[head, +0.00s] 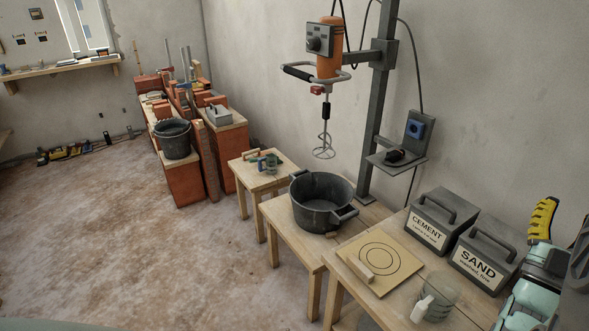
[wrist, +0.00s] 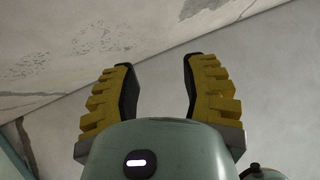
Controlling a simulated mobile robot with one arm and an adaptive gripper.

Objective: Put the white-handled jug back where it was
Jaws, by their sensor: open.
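The white-handled jug (head: 440,291) is a clear vessel with a white handle (head: 422,308). It stands at the near end of the wooden table in the head view. My gripper (head: 541,218) is at the right edge of the head view, raised to the right of the jug and apart from it. In the wrist view my gripper (wrist: 158,75) has its two yellow fingers spread, with nothing between them. The jug is not in the wrist view, which shows only wall and ceiling.
A board with drawn circles (head: 400,263) and a wood block (head: 360,268) lies left of the jug. Cement (head: 430,232) and sand (head: 478,263) boxes stand behind it. A black mixing tub (head: 308,211) sits under a hanging mixer (head: 325,90). Open floor (head: 130,250) lies left.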

